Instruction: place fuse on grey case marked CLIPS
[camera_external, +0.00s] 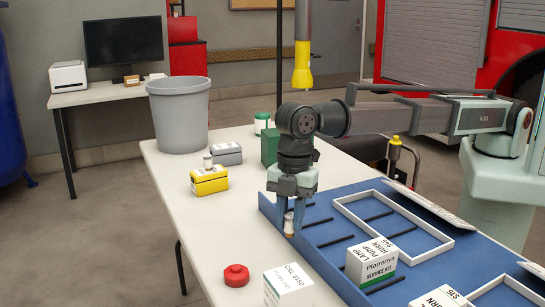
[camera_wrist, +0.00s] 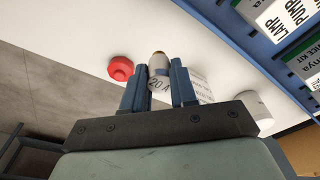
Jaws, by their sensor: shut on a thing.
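My gripper (camera_external: 290,205) is shut on a fuse (camera_external: 289,224), a small pale cylinder with a brass-coloured end. In the external view the fuse hangs at the left edge of the blue tray. A grey case (camera_external: 227,154) stands farther back on the table, up and to the left of my gripper. Its marking is too small to read. A yellow case (camera_external: 209,181) stands in front of it, with a small pale cylinder (camera_external: 208,161) that appears to be on top.
The blue tray (camera_external: 330,262) with white boxes fills the table's right side. A green box (camera_external: 269,147) stands behind my gripper, right of the grey case. A grey bin (camera_external: 179,115) is at the back left. A red knob (camera_external: 236,275) and white box (camera_external: 288,287) are in front.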

